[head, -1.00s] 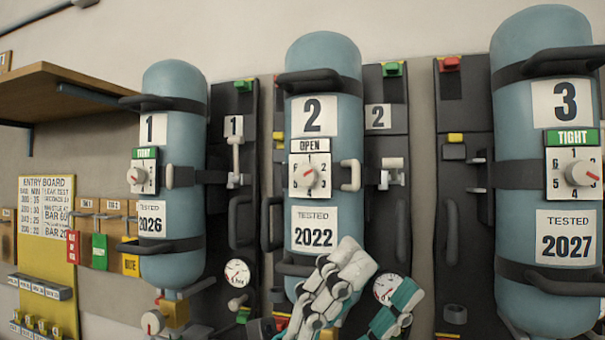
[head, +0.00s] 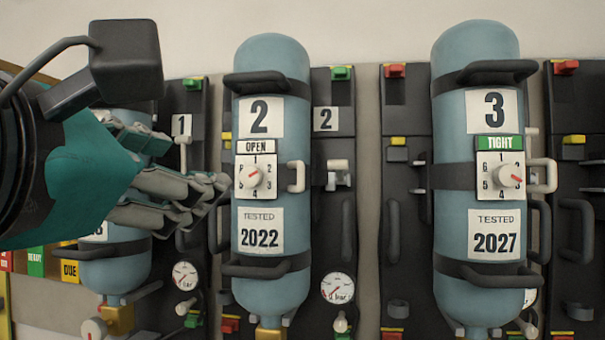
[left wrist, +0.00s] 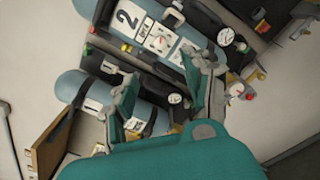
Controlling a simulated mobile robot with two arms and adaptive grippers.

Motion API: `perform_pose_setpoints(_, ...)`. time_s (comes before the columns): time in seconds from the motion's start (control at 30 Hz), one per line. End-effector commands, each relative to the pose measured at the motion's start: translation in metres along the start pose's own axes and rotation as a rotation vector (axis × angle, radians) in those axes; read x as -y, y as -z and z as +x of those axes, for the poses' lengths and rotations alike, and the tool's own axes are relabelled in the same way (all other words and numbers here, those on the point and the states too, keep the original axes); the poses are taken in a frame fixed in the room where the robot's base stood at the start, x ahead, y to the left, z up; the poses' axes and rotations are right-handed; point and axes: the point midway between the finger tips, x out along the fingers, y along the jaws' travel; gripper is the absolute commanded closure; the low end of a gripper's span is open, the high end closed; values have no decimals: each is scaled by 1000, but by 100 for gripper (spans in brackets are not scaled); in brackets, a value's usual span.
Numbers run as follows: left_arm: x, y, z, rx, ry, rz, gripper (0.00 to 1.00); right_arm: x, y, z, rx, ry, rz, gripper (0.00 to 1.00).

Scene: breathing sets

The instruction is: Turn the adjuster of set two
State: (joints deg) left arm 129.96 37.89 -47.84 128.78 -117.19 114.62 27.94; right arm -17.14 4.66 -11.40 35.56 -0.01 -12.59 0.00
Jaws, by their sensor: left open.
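Set two's blue cylinder (head: 272,115) stands upright in the head view, with a "2" label, an "OPEN" sign and a "TESTED 2022" label. Its adjuster (head: 254,176) is a pale round knob with a red mark on a white numbered plate. The adjuster also shows in the left wrist view (left wrist: 160,43). My left gripper (head: 208,193) is open and empty, coming in from the left. Its fingertips are just left of the adjuster and appear apart from it. In the left wrist view its fingers (left wrist: 163,88) are spread. My right gripper is out of view.
Set three's cylinder (head: 478,125), marked "TIGHT", stands to the right. Set one's cylinder (head: 115,268) is mostly hidden behind my left arm. Dark handles (head: 268,83) and a pale side bracket (head: 296,176) stick out around set two. A gauge (head: 337,287) is at lower right.

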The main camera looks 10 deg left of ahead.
Motion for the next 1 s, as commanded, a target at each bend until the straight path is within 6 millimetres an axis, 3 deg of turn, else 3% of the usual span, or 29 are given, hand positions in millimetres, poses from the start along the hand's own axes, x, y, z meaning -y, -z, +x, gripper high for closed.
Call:
perform_pose_setpoints(0.17, -2, -1, 15, -5, -2, 0, 49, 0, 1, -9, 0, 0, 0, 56)
perform_pose_setpoints(0.63, -1, -1, 86, -5, 6, -2, 49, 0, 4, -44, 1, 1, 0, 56)
perform_pose_setpoints(1.0, -3, -1, 156, -7, -2, -1, 49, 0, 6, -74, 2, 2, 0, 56)
